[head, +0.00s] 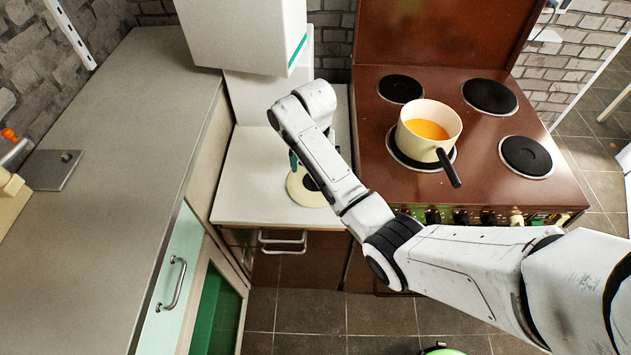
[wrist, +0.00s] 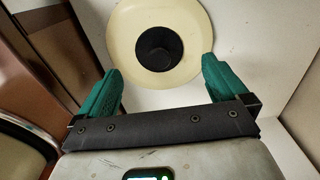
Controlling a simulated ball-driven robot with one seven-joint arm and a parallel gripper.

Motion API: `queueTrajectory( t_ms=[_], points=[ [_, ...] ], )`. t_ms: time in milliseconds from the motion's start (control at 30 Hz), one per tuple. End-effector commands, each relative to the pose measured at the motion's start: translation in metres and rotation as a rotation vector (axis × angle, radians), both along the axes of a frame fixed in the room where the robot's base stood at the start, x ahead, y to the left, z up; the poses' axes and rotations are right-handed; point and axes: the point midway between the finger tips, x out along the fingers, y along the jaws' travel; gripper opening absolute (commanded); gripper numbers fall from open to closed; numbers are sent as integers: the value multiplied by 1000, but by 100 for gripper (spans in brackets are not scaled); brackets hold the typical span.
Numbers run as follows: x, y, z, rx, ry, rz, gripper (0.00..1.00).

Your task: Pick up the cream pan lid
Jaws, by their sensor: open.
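The cream pan lid (wrist: 192,20) is a round cream disc with a black knob (wrist: 159,52) at its middle. In the head view the lid (head: 303,191) lies on the white counter beside the stove, partly hidden by my arm. My gripper (wrist: 160,80) is open, its two green fingers spread wide. In the wrist view the fingertips are at the lid's near side, with the knob a little beyond and between them. Nothing is held. In the head view one green finger of my gripper (head: 294,162) shows above the lid; the rest is hidden behind my arm.
A brown stove (head: 480,180) stands right of the counter (head: 245,185), with a cream pan (head: 416,144) of orange contents on a hotplate. A white cabinet (head: 240,35) hangs above the counter's back. A grey worktop (head: 120,150) lies to the left. The counter's front left is clear.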

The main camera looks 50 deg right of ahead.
Motion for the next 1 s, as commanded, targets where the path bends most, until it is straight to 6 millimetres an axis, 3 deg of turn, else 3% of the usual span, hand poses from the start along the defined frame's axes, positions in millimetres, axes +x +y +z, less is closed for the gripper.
queueTrajectory(
  t_ms=[433, 733, 1000],
  points=[
    [-1, -4, -50, 0, 1, 0, 100],
    [-1, -4, -54, 0, -1, 0, 100],
    [-1, -4, -54, 0, 0, 0, 74]
  ],
)
